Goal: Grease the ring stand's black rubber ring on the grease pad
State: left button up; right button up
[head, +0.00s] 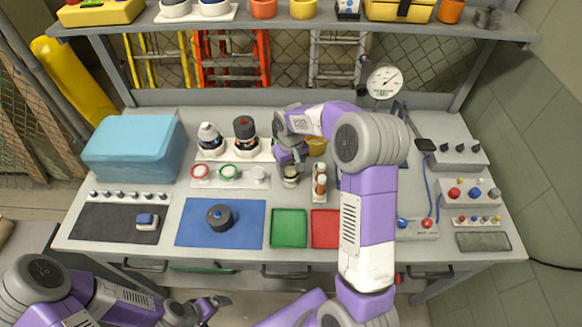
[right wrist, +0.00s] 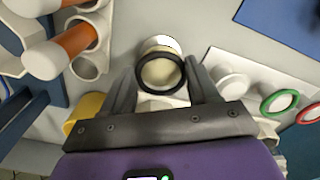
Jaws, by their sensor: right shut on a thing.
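My right gripper (head: 291,163) reaches down at the middle of the bench; in the right wrist view its fingers (right wrist: 162,88) are shut on the black rubber ring (right wrist: 183,70). The ring overlaps the cream top of a round white pot, seemingly the grease pad (right wrist: 160,48); whether they touch is unclear. The pot also shows under the gripper in the head view (head: 291,182). The ring stand (head: 245,182) lies left of it, with a red ring (head: 200,171), a green ring (head: 229,171) and a bare white peg (head: 260,173). My left gripper (head: 213,303) is low, before the bench; its jaws are unclear.
A rack with orange-brown vials (head: 320,182) stands close right of the pot. A blue mat (head: 245,228) with a dark round part (head: 219,217), a green tray (head: 289,228) and a red tray (head: 324,228) lie in front. A yellow cup (head: 317,146) is behind.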

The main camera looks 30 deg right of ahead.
jog(key=shift+f+b, duration=0.3)
jog(key=shift+f, duration=0.15)
dwell(0.3)
jog(key=n+p, duration=0.1)
jog(key=n, duration=0.1)
jog(key=shift+n, duration=1.3)
jog(key=m, duration=0.3)
jog(key=shift+a+f+m, duration=0.1)
jog(key=shift+m, duration=0.3)
jog(key=m, duration=0.5)
jog(key=shift+s, duration=0.1)
